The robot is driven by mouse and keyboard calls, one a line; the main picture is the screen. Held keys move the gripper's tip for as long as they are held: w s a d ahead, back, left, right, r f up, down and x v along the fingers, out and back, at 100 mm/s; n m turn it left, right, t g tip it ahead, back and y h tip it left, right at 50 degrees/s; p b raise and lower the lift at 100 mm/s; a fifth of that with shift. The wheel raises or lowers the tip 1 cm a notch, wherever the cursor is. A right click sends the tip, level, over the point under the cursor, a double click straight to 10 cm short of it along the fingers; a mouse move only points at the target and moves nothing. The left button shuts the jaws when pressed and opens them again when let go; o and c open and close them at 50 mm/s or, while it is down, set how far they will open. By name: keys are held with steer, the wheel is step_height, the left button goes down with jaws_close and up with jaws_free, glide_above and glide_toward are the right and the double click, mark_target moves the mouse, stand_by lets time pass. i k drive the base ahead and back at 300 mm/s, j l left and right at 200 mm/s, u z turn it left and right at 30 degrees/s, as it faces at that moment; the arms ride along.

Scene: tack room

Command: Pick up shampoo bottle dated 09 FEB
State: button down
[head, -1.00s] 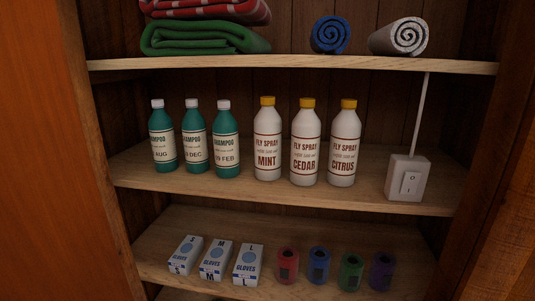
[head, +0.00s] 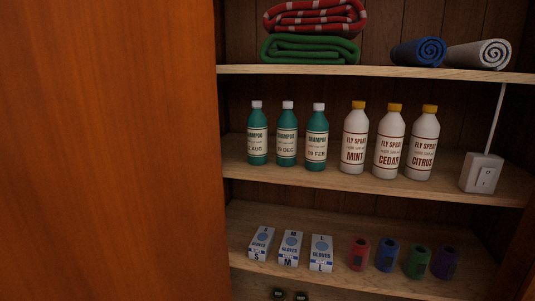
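Three green shampoo bottles with white caps stand upright in a row on the middle shelf (head: 370,183). The label on the right one (head: 317,140) ends in "FEB", with its day number hard to read. The middle one (head: 287,138) reads "DEC", and the left one (head: 257,138) reads "AUG". The FEB bottle stands between the DEC bottle and the MINT fly spray, with small gaps. My gripper is not in view.
White fly spray bottles MINT (head: 355,138), CEDAR (head: 389,145) and CITRUS (head: 422,147) stand to the right, then a switch box (head: 482,173). Towels lie above; glove boxes (head: 290,247) and coloured rolls (head: 386,254) sit below. A wooden panel (head: 110,150) fills the left.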

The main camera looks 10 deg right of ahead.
mark_target(317, 133)
steer(key=i+u, duration=0.15)
steer(key=i, duration=0.5)
steer(key=k+j+z, duration=0.1)
steer(key=z, duration=1)
steer(key=j+z, duration=0.15)
steer(key=z, duration=0.2)
steer(key=i+j, duration=0.05)
